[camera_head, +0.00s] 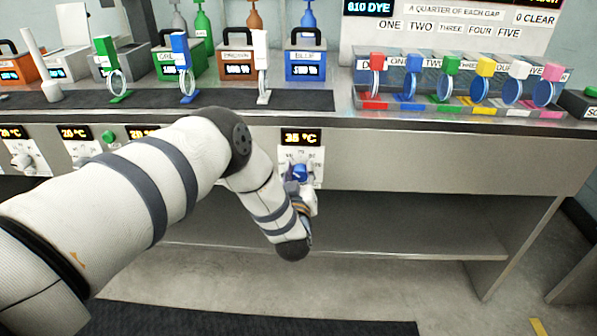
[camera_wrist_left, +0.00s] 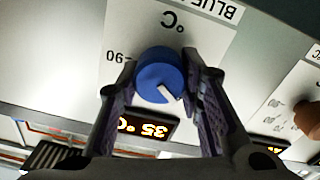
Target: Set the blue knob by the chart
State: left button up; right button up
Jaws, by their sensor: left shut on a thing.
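The blue knob (camera_head: 299,172) sits on a white dial plate on the bench front, under an orange display (camera_head: 300,138) reading 35 °C. My left gripper (camera_head: 302,181) is shut on the knob, with one finger on each side. Its fingers also show in the wrist view (camera_wrist_left: 159,78). The arm hides part of the bench front. The chart (camera_head: 450,14) on the back wall is cut off at the top.
Other dials (camera_head: 22,160) line the bench front at left, and a brown knob (camera_wrist_left: 307,118) shows beside mine in the wrist view. A lower shelf (camera_head: 400,225) lies below.

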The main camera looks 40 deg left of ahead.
pick_arm(q)
jog(key=shift+m, duration=1.1)
jog(key=shift+d, duration=0.1)
jog(key=o, duration=1.2)
jog(key=v, duration=1.2)
